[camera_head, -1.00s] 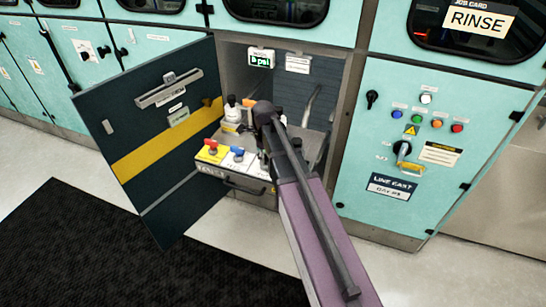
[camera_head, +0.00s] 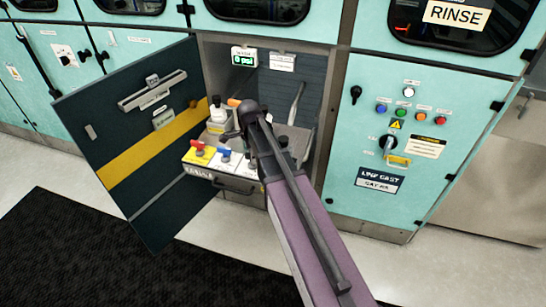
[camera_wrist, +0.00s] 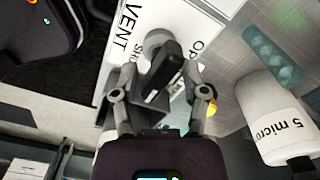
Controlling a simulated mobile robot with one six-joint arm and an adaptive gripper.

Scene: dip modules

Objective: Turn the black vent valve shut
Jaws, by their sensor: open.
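The black vent valve handle (camera_wrist: 165,72) stands on a white plate (camera_wrist: 128,18) marked VENT, with OP and SH lettering partly visible beside it. In the wrist view my gripper (camera_wrist: 160,80) is open, with one finger on each side of the handle. I cannot tell whether either finger touches it. In the head view my gripper (camera_head: 232,130) is over the valve tray (camera_head: 245,184) inside the open cabinet, and my arm hides most of the black valve. A red valve (camera_head: 198,147) and a blue valve (camera_head: 225,155) sit left of it.
A white "5 micro" canister (camera_wrist: 272,115) is close on the right in the wrist view. The open dark cabinet door (camera_head: 130,140) stands at left. A display reading 0 psi (camera_head: 243,57) hangs above. A button panel (camera_head: 415,140) is at right.

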